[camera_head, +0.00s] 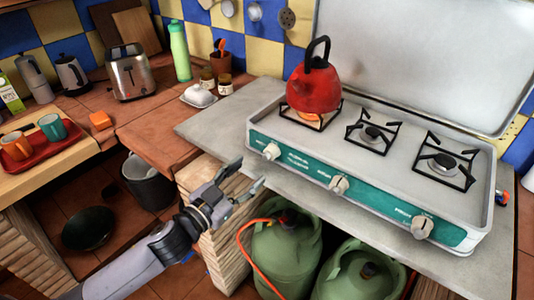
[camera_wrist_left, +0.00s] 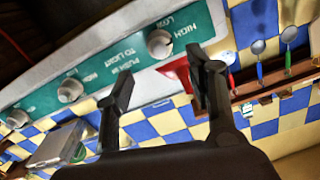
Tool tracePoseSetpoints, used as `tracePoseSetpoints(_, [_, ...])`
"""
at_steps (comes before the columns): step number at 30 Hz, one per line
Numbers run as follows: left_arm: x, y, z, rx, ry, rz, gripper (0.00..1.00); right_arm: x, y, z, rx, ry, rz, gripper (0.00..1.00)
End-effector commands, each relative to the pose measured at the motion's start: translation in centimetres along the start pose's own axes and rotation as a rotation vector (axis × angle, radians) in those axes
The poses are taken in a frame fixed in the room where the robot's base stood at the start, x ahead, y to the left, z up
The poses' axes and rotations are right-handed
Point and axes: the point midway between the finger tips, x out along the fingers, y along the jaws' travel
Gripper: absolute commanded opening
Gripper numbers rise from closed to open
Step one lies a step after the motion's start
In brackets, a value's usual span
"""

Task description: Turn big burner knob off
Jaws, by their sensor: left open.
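The white stove (camera_head: 300,165) has a green front panel with three pale knobs: a left knob (camera_head: 271,151), a middle knob (camera_head: 339,185) and a right knob (camera_head: 422,228). Orange glow shows at the left burner (camera_head: 314,119) under a red kettle (camera_head: 314,88). My left gripper (camera_head: 251,174) is open and empty, in front of and below the left knob, apart from it. In the left wrist view my open fingers (camera_wrist_left: 163,82) show below the panel, with one knob (camera_wrist_left: 160,43) above the gap between them and another knob (camera_wrist_left: 70,91) farther left. My right gripper is not in view.
Green gas bottles (camera_head: 285,255) with an orange hose stand under the grey counter (camera_head: 215,125). A raised stove lid (camera_head: 430,50) stands behind the burners. A butter dish (camera_head: 199,96), jars and a toaster (camera_head: 130,72) stand on the left. Space before the panel is clear.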

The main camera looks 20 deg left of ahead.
Motion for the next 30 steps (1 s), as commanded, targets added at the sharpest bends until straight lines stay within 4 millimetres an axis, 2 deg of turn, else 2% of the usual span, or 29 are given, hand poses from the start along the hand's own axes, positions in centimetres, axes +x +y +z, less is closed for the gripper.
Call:
tracePoseSetpoints(1, [1.0, -0.1, -0.2, 0.000, 0.004, -0.001, 0.50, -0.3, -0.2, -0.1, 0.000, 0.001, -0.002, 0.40])
tracePoseSetpoints(9, [5.6, -0.1, -0.3, 0.000, 0.003, -0.001, 0.50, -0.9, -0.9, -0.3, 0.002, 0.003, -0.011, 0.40])
tracePoseSetpoints(15, [7.9, -0.1, -0.1, 0.000, 0.001, -0.001, 0.50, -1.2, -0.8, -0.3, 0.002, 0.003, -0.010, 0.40])
tracePoseSetpoints(27, [8.6, 0.0, 0.0, -0.001, 0.000, 0.000, 0.50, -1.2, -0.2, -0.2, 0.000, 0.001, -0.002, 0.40])
tracePoseSetpoints(30, [8.6, 0.0, 0.0, -0.001, 0.000, 0.000, 0.44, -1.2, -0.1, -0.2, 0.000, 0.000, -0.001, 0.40])
